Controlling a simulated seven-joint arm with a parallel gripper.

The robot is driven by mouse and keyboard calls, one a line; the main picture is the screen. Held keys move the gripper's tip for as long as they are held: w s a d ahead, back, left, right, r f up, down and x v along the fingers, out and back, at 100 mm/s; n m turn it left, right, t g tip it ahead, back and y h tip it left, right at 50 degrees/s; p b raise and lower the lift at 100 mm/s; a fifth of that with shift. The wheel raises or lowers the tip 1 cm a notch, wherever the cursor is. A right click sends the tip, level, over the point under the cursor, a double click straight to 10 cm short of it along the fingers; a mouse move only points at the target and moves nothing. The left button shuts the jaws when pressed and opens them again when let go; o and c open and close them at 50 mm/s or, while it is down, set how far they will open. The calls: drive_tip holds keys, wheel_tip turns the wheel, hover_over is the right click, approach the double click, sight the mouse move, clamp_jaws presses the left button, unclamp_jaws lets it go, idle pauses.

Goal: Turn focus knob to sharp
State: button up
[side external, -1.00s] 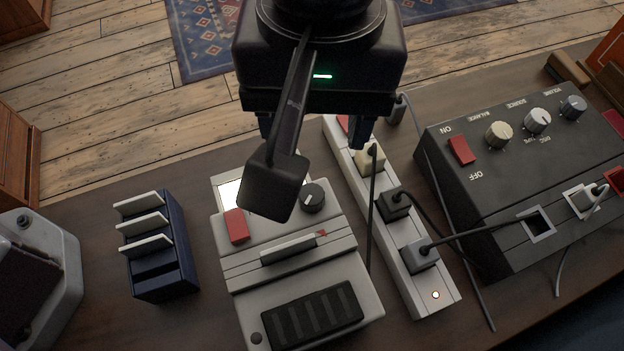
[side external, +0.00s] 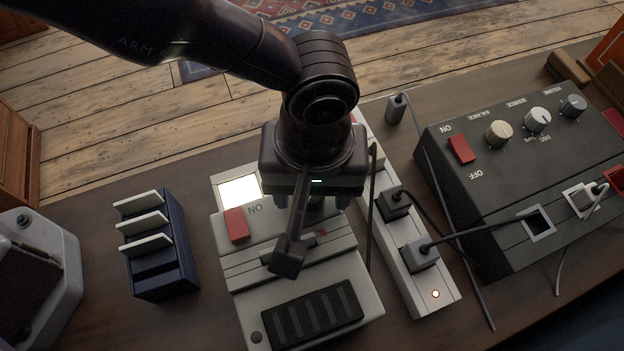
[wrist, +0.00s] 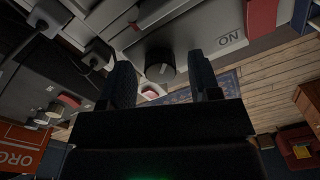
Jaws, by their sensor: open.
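The pale grey device (side external: 335,277) on the table has a lit screen (side external: 239,189), a red switch (side external: 236,225) marked ON and a dark round focus knob. In the wrist view the knob (wrist: 160,66) shows with a light pointer mark on it, between the two fingers. My gripper (side external: 312,200) is over the knob in the side view and mostly hides it. It also shows in the wrist view (wrist: 160,63), open, with a finger on each side of the knob and visible gaps. I cannot tell whether the fingertips reach down to the knob's height.
A white power strip (side external: 402,265) with plugs and cords stands close to the right of the device. A dark control box (side external: 455,200) with knobs is farther right. A navy rack (side external: 160,265) with white slides stands to the left. Bare table lies between rack and device.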

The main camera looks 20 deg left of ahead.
drive_tip(key=c, duration=0.9)
drive_tip(key=shift+m, duration=0.3)
drive_tip(key=m, duration=0.3)
drive_tip(key=shift+m, duration=2.1)
drive_tip(key=o, duration=0.9)
